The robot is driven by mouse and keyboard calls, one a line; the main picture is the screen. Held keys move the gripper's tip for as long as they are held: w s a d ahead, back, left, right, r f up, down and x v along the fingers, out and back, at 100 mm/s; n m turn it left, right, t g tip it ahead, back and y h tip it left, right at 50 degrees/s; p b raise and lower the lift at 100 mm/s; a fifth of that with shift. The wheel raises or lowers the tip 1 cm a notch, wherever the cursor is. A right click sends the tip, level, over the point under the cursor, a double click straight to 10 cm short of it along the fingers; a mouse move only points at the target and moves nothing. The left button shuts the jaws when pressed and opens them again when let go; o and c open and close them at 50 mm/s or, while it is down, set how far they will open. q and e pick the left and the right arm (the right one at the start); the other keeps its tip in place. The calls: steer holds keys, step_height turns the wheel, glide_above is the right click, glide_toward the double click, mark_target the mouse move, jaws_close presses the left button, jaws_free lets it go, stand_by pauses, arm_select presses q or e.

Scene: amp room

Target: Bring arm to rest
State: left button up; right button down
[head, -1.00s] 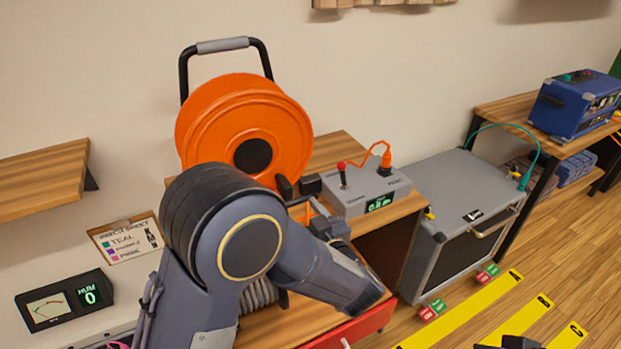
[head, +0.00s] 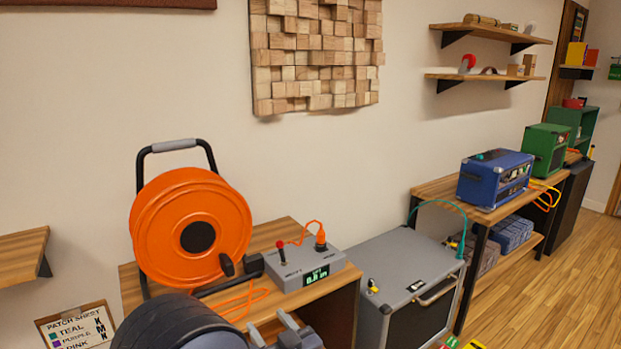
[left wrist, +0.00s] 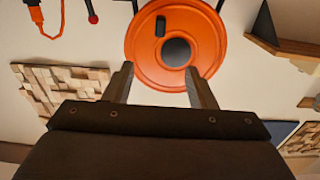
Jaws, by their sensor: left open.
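My left arm shows at the bottom of the head view. My left gripper (head: 272,330) is low in front of the wooden bench and partly cut off by the lower edge. In the left wrist view my left gripper's two fingers (left wrist: 160,75) stand apart with nothing between them. Beyond them that view shows the orange cable reel (left wrist: 208,35) upside down, apart from the fingers as far as I can tell. My right gripper is not in view.
The cable reel (head: 172,240) and a grey tester box (head: 290,272) with an orange lead stand on the wooden bench (head: 285,232). A grey cabinet (head: 385,250) is to the right, then a blue amp (head: 480,190) on a shelf. Wood floor is open at right.

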arm_select(q)
steer(key=w+a+r+h+p, duration=0.3)
steer(key=r+h, duration=0.2)
steer(key=h, duration=0.2)
steer(key=s+a+r+m+g+h+p, duration=0.2)
steer(key=s+a+r+m+h+p, duration=0.1)
steer(key=s+r+h, duration=0.45)
steer(key=s+a+f+m+g+p, duration=0.1)
steer(key=s+a+f+g, duration=0.1)
steer(key=s, duration=0.9)
steer(key=s+a+f+m+g+p, duration=0.1)
steer(key=s+a+g, duration=0.3)
steer(key=s, duration=0.8)
steer(key=shift+a+f+g+y+p, duration=0.35)
steer(key=shift+f+g+p, duration=0.15)
steer(key=shift+g+p, duration=0.2)
